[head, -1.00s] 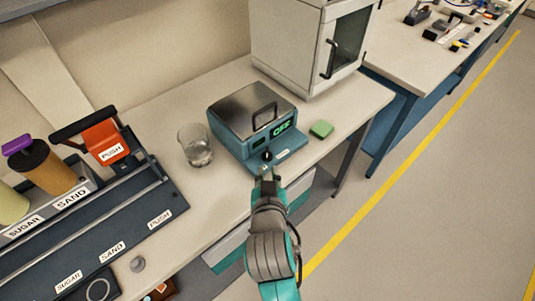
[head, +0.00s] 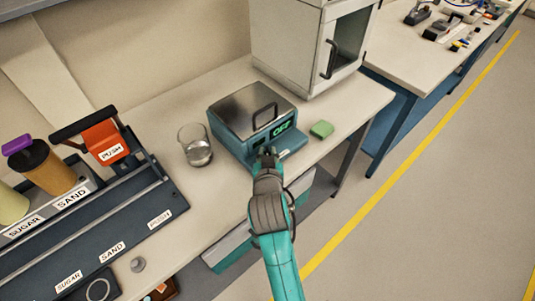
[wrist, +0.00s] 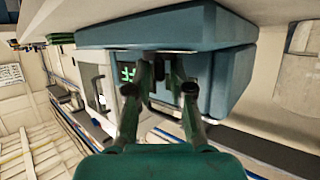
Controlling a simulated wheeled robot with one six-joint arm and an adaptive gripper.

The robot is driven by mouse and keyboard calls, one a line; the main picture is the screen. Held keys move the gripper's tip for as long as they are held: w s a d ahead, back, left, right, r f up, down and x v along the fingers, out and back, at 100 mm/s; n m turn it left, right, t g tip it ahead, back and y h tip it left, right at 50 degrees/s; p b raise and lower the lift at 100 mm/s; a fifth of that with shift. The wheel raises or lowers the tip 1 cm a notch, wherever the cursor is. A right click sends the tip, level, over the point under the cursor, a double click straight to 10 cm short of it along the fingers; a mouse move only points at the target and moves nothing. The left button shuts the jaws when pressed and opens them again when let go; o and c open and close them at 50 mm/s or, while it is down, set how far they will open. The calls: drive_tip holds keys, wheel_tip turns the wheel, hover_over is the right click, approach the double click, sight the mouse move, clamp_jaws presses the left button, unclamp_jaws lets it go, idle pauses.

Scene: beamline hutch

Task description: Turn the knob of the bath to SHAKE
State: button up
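The bath (head: 232,135) is a teal box with a metal lid and a dark handle, standing on the bench. Its green display (head: 283,128) reads OFF; part of the display also shows in the wrist view (wrist: 128,73). My gripper (head: 268,152) is at the bath's front face, just below the display, and covers the knob in the head view. In the wrist view my gripper's two fingers (wrist: 161,62) reach up to the front face with a gap between them. A dark shape sits in that gap; I cannot tell whether the fingers touch the knob.
A white cabinet (head: 290,45) stands behind. A dark rack (head: 150,195) labelled SAND, SUGAR and PUSH is at left. The floor right of the bench is clear.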

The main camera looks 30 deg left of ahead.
clamp_jaws()
drive_tip(key=shift+d+n+g, duration=0.1)
drive_tip(key=shift+n+g, duration=0.2)
drive_tip(key=n+y, duration=0.1)
drive_tip(key=n+g+y, duration=0.1)
drive_tip(key=y, duration=0.1)
drive_tip(key=shift+w+d, duration=0.15)
drive_tip(key=shift+w, duration=0.05)
drive_tip(key=n+g+y, duration=0.2)
drive_tip(key=n, duration=0.1)
drive_tip(key=n+g, duration=0.1)
drive_tip(key=g, duration=0.1)
drive_tip(key=shift+w+d+y, duration=0.15)
drive_tip(key=shift+w+y, duration=0.1)
drive_tip(key=shift+y, duration=0.15)
drive_tip(key=n+g, duration=0.2)
drive_tip(key=n+g+y, duration=0.1)
drive_tip(key=n+g, duration=0.2)
drive_tip(key=g, duration=0.1)
drive_tip(key=shift+w+n+y, duration=0.3)
drive_tip(key=shift+n, duration=0.1)
drive_tip(key=shift+w+n+g+h, duration=0.15)
drive_tip(key=shift+n+g+h, duration=0.25)
drive_tip(key=shift+n+g, duration=1.65)
drive_tip(key=shift+g, duration=0.35)
drive_tip(key=shift+f, duration=0.1)
unclamp_jaws()
